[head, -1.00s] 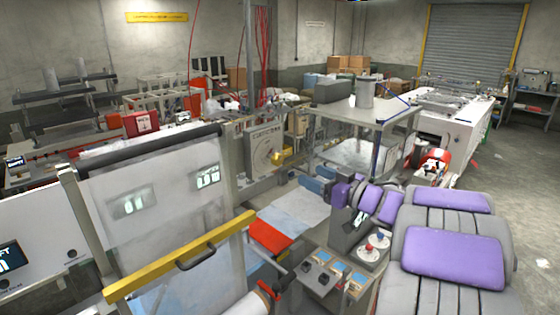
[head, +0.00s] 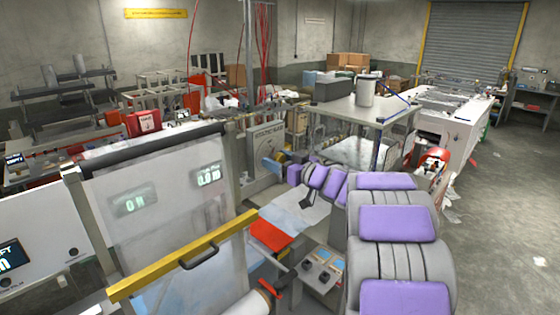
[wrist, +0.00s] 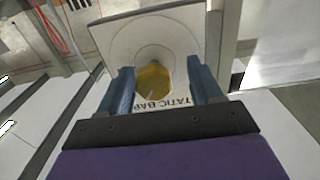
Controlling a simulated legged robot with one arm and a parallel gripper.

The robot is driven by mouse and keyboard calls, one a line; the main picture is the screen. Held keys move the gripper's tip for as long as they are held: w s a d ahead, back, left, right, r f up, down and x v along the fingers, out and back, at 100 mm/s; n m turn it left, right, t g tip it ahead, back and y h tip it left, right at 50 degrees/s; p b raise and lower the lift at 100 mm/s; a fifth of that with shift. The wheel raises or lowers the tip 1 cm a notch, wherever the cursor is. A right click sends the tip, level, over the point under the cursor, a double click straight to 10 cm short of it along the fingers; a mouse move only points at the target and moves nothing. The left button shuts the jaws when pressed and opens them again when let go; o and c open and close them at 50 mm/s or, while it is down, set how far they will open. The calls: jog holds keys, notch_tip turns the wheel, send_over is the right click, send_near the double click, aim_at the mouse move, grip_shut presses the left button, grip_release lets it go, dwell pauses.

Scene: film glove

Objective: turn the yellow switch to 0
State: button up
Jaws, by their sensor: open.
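The yellow switch (wrist: 153,82) is a round knob on a pale panel (wrist: 112,40) with a circular dial and lettering that reads in part "TATIC BAR". In the wrist view it sits between the two blue fingers of my gripper (wrist: 159,68). The fingers are open, one on each side of the knob, with a small gap visible on the left. I cannot tell whether the right finger touches it. In the head view my gripper (head: 272,165) is at the front of the panel (head: 266,138), and the knob is hidden behind it. The switch's setting is not readable.
A clear film web with lit displays behind it (head: 135,204) stands at the left, with a yellow bar (head: 185,257) in front. A table (head: 372,107) stands right of the panel. A red part (head: 270,240) and a control box (head: 320,275) lie below my arm.

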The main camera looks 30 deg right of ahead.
jog(key=shift+d+f, duration=0.1)
jog(key=shift+d, duration=0.45)
jog(key=c, duration=0.4)
jog(key=shift+a, duration=0.25)
jog(key=c, duration=0.5)
jog(key=shift+d, duration=0.1)
jog(key=shift+c, duration=0.8)
jog(key=shift+n, duration=0.4)
jog(key=n+b, duration=0.2)
jog(key=n, duration=0.1)
jog(key=shift+n+b, duration=0.85)
jog(key=shift+n, duration=0.95)
